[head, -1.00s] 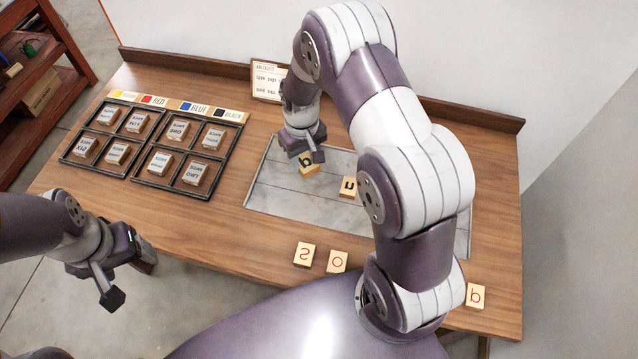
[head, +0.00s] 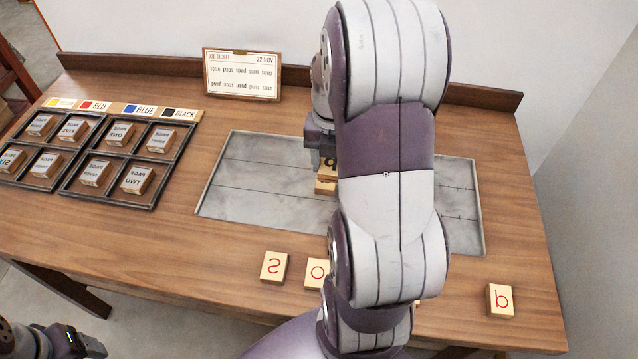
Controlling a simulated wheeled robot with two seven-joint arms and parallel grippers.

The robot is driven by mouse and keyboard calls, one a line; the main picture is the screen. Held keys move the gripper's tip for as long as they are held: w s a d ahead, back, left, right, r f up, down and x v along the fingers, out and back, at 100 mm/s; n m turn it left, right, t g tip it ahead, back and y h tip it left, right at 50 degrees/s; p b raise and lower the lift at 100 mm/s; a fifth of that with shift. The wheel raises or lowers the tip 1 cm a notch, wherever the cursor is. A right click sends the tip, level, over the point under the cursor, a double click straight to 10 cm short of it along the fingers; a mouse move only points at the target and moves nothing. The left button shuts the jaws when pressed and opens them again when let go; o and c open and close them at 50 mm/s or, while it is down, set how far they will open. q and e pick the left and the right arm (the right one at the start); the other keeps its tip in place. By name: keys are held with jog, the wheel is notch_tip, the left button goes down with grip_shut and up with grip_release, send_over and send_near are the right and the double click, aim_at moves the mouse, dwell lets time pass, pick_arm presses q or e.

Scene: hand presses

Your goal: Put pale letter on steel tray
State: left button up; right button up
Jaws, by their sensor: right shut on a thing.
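The steel tray (head: 262,178) is a grey flat plate with thin lines, set in the table's middle. My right gripper (head: 325,153) points down over it, shut on a pale wooden letter block (head: 326,187) with a dark letter. My arm covers part of this block, and I cannot tell if it touches the tray. The dark "n"-like block seen earlier on the tray is hidden or not distinguishable now. Pale blocks with red letters lie on the wood in front: an S shape (head: 274,266), an O (head: 316,272) and a d-like one (head: 500,300). My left gripper (head: 90,348) is low at the left.
Dark divided trays (head: 112,203) with several word blocks stand at the left, behind them a colour label strip (head: 125,108). A word card (head: 242,75) leans at the back edge. The tray's left part is clear. My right arm hides its middle right.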

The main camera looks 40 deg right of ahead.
send_over(294, 183)
notch_tip(294, 183, down, 6)
jog(key=shift+r, duration=0.25)
notch_tip(294, 183, down, 4)
jog(key=shift+f, duration=0.1)
jog(key=shift+f, duration=0.15)
jog(key=o, duration=1)
jog(key=shift+o, duration=0.2)
